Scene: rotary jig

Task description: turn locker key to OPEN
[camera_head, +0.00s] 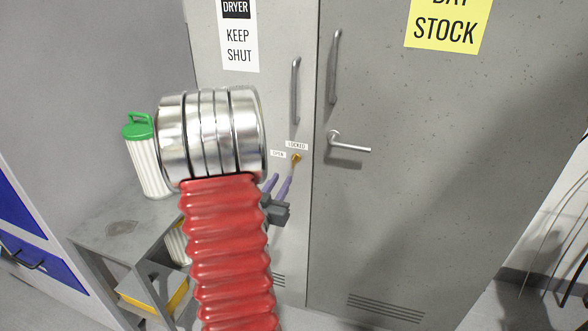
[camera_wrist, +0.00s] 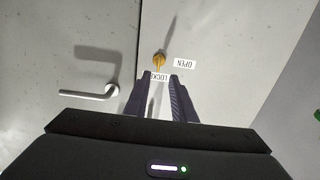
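The small gold locker key (camera_head: 296,158) sits in the left grey door (camera_head: 281,95), just below a LOCKED label (camera_head: 297,146) and right of an OPEN label (camera_head: 278,154). The exact angle of the key is too small to tell. My gripper (camera_head: 281,178) is below and left of the key, fingers apart and pointing up towards it. In the wrist view, which is upside down, the key (camera_wrist: 159,60) shows just beyond my open, empty fingertips (camera_wrist: 162,76). The LOCKED label shows between the fingertips, partly covered; the OPEN label (camera_wrist: 185,65) is to the right.
A lever handle (camera_head: 348,145) stands out from the door on the right, near the key. Vertical bar handles (camera_head: 296,90) are above it. On the left, a grey bench (camera_head: 95,222) holds a white canister with a green lid (camera_head: 149,165).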

